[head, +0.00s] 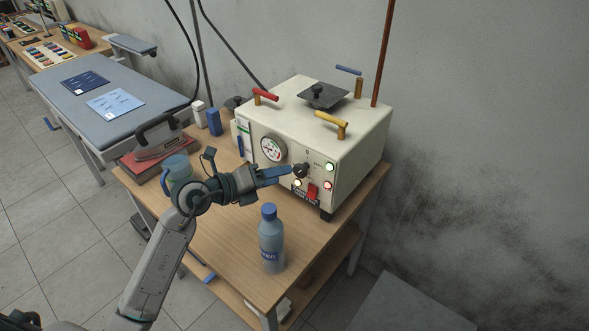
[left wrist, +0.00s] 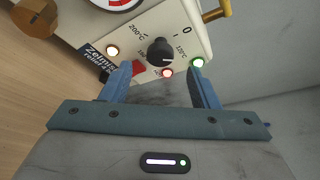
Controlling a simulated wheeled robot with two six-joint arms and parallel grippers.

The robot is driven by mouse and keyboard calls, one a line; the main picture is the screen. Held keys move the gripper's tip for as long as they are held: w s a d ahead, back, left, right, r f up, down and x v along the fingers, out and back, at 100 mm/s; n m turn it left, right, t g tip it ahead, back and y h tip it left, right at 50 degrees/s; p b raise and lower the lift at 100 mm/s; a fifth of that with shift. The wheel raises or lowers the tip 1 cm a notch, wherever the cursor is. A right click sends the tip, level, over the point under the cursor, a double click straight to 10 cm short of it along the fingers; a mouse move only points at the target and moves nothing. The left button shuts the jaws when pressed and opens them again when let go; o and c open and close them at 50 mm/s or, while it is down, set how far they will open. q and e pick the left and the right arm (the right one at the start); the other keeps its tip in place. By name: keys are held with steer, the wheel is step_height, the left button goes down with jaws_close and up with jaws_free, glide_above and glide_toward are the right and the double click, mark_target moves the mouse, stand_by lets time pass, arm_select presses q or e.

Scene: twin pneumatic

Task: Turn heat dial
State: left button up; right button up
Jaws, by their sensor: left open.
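The heat dial (head: 301,170) is a black round knob on the front of a cream machine (head: 345,150). It also shows in the left wrist view as the knob (left wrist: 160,52), with "200°C", "120°C" and 0 printed around it. My left gripper (head: 288,171) is at the machine's front, close to the dial. In the left wrist view its two blue fingers (left wrist: 158,82) are open, one on each side below the dial in the picture. The dial appears beyond the fingertips; I cannot tell if they touch it. My right gripper is not in view.
Near the dial are a red switch (head: 313,191), lit lamps (head: 328,185) and a gauge (head: 272,149). A bottle (head: 271,240) stands on the wooden table (head: 225,262) in front. A mug (head: 177,172) and an iron (head: 158,140) are behind my left arm.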

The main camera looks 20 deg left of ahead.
mark_target(297, 171)
arm_select(q)
steer(key=p+x, duration=0.1)
steer(key=x, duration=0.4)
steer(key=shift+w+d, duration=0.2)
steer(key=shift+w, duration=0.05)
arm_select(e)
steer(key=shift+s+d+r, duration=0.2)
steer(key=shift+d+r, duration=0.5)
arm_select(q)
steer(key=c, duration=0.9)
steer(key=shift+c, duration=0.2)
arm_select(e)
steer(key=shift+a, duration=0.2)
